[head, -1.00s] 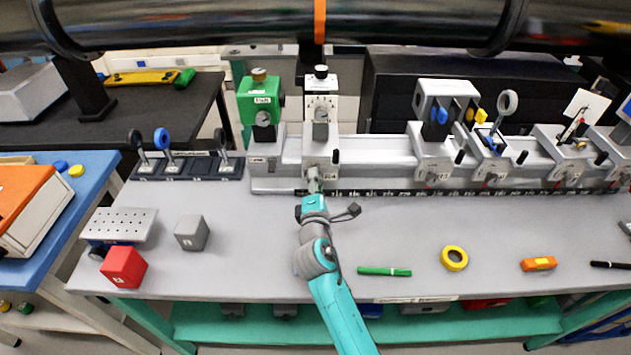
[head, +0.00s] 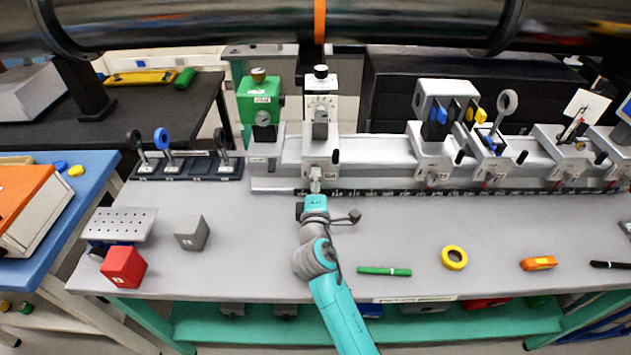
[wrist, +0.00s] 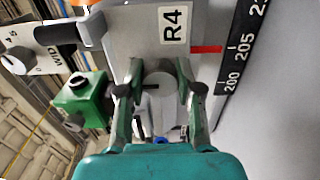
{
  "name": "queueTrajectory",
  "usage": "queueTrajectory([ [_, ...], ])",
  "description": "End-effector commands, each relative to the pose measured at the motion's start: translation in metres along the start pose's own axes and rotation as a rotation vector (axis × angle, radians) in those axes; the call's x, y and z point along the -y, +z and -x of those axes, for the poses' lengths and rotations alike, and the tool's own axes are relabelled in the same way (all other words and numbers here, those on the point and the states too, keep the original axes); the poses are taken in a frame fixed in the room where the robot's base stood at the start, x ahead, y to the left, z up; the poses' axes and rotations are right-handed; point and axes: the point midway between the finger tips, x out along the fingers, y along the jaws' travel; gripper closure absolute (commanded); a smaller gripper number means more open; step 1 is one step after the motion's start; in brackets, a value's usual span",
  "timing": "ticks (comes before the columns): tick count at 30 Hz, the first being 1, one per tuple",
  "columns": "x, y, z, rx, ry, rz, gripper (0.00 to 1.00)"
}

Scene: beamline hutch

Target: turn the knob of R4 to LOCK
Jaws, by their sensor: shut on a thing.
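The R4 carrier (head: 320,149) is a grey block on the rail, bearing a white unit with a black top knob (head: 321,72). Its R4 label (wrist: 174,25) reads clearly in the wrist view. The knob of R4 (wrist: 158,82) is a grey round knob low on the carrier's front. My gripper (wrist: 160,88) has one finger on each side of this knob and is shut on it. In the head view my gripper (head: 316,186) reaches the carrier's front from below and largely hides the knob. I cannot read any LOCK mark.
A carrier with a green unit (head: 260,98) stands close on the left. Carrier 25 (head: 434,160) and others stand further right on the rail (head: 375,150). A grey cube (head: 192,233), red cube (head: 124,267), green pen (head: 384,271) and yellow ring (head: 454,258) lie on the bench.

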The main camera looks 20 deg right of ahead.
Motion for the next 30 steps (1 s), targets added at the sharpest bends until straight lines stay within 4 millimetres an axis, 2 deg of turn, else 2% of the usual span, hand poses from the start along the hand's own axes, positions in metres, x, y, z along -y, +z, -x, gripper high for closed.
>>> queueTrajectory([
  [1, 0.001, 0.000, 0.000, 0.001, -0.002, -0.001, 1.00],
  [2, 0.001, 0.000, 0.000, 0.001, -0.002, -0.001, 0.60],
  [4, 0.001, 0.000, 0.000, 0.000, -0.001, 0.000, 0.43],
  [5, 0.001, 0.000, 0.000, 0.000, -0.001, 0.000, 0.39],
  [13, 0.000, 0.000, 0.000, 0.000, -0.001, 0.000, 0.39],
  [17, 0.001, 0.000, 0.006, 0.000, -0.001, 0.001, 0.39],
  [20, 0.002, -0.001, 0.020, -0.002, -0.002, 0.002, 0.39],
  [30, 0.002, -0.001, 0.086, -0.002, -0.003, 0.001, 0.39],
])
